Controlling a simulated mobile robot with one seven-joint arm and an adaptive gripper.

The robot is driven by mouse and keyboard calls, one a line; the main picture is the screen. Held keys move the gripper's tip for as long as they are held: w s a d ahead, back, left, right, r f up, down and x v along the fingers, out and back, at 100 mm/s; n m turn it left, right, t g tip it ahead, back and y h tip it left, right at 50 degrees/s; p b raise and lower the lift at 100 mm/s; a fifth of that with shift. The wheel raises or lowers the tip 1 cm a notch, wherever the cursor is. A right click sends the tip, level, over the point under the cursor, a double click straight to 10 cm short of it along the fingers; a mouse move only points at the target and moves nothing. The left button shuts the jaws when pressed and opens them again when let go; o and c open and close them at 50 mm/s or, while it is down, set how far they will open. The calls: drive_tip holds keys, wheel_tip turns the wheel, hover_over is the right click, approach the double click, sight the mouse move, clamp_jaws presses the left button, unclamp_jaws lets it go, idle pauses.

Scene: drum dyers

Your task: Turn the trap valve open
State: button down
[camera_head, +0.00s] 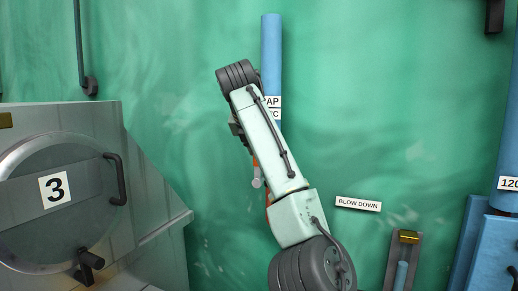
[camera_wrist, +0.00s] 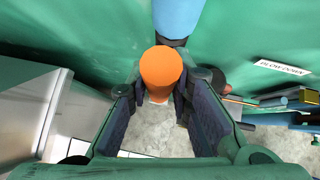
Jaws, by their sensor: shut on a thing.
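The trap valve's orange handle (camera_wrist: 161,70) shows in the wrist view as a rounded bar, end towards the camera, just below a blue pipe (camera_wrist: 177,17). My gripper (camera_wrist: 162,96) has one finger on each side of the handle and is shut on it. In the head view the blue pipe (camera_head: 271,50) stands upright against the green wall, with a partly covered label (camera_head: 273,108) reading "AP" and "C". My arm crosses in front and hides most of the valve and gripper. Only slivers of orange show beside it. The valve body and its angle cannot be made out.
A grey drum machine with a round door marked 3 (camera_head: 55,189) stands at left; its door handle (camera_head: 116,179) sticks out. A "BLOW DOWN" label (camera_head: 358,204) is on the wall right of my arm. More blue pipework (camera_head: 508,150) is at far right.

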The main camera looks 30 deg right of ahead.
drive_tip(key=shift+w+a+r, duration=0.1)
drive_tip(key=c, duration=1.6)
unclamp_jaws()
drive_tip(key=shift+o, duration=0.8)
drive_tip(key=v, duration=1.2)
